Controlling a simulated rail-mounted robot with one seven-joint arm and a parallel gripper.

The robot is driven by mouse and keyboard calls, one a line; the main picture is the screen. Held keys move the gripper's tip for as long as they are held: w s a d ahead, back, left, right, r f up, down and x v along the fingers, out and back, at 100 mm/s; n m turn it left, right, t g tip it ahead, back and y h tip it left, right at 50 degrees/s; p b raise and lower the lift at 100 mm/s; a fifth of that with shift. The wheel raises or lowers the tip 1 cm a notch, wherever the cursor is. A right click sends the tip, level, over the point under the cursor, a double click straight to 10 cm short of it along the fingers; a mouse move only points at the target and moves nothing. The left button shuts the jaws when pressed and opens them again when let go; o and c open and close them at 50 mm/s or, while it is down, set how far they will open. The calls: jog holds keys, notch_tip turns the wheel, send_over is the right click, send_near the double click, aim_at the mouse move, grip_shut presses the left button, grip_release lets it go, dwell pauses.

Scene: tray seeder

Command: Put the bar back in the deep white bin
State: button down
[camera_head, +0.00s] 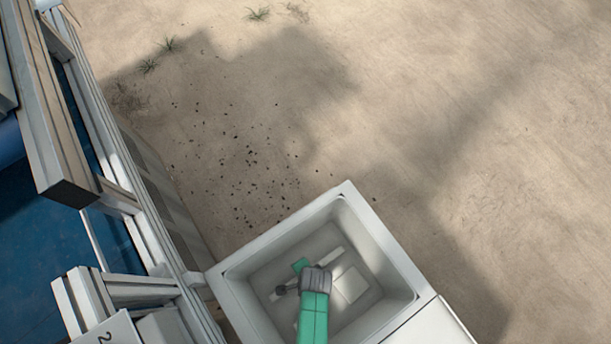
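The deep white bin (285,228) stands at the bottom centre, open at the top. My gripper (315,280), grey at the end of a green arm link, is seen from above over the bin's opening. A pale narrow strip (333,256), possibly the bar, shows inside the bin's outline beside the gripper; I cannot tell whether it is held or lies on the floor. A small green piece (301,265) and a dark rounded piece (281,290) show at the gripper's left; what they belong to is unclear. My gripper's fingers are hidden, so their opening cannot be seen.
A pale square patch (350,284) shows on the bin floor. A machine with a light metal frame (105,130) and blue panels runs along the left, close to the bin. A white surface (436,326) adjoins the bin at lower right. Sandy ground (480,100) beyond is open.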

jog(key=shift+f+b, duration=0.3)
jog(key=shift+f, duration=0.1)
dwell(0.3)
jog(key=c, duration=1.4)
grip_release()
jog(key=r+p, duration=0.1)
jog(key=r, duration=0.1)
jog(key=r+p, duration=0.2)
jog(key=r, duration=0.1)
jog(key=s+d+r+p, duration=0.1)
jog(key=r, duration=0.1)
jog(key=shift+s+r, duration=0.1)
jog(key=shift+r, duration=0.3)
